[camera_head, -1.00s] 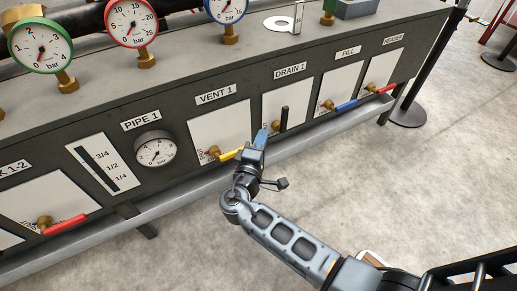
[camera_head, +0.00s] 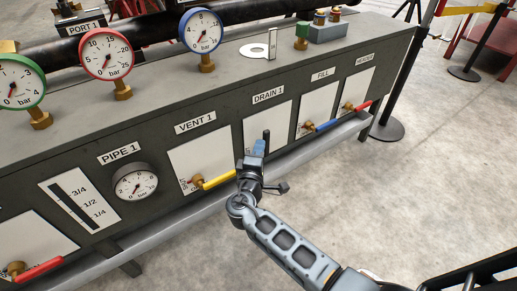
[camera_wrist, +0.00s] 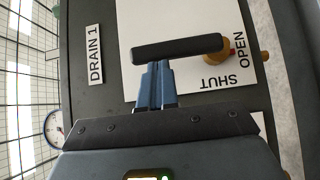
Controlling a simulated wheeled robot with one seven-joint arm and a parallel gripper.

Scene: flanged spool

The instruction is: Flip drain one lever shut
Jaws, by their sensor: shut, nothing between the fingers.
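The drain 1 lever is a black handle (camera_head: 266,137) standing upright on the white plate under the DRAIN 1 label (camera_head: 268,96). In the wrist view the black lever (camera_wrist: 178,49) runs from its brass valve (camera_wrist: 214,48) toward the label; the words OPEN and SHUT are printed by the valve. My gripper (camera_head: 259,147) is shut and empty, and its blue fingertips (camera_wrist: 154,68) also show in the wrist view, right beside the lever's free half. I cannot tell whether they touch it. In the head view my gripper hides the valve and the lever's lower part.
The yellow vent 1 lever (camera_head: 219,180) lies just left of my gripper. The blue fill lever (camera_head: 325,126) and a red lever (camera_head: 362,105) are to the right. A grey rail (camera_head: 190,222) runs along the panel's foot. Gauges (camera_head: 108,54) stand on top.

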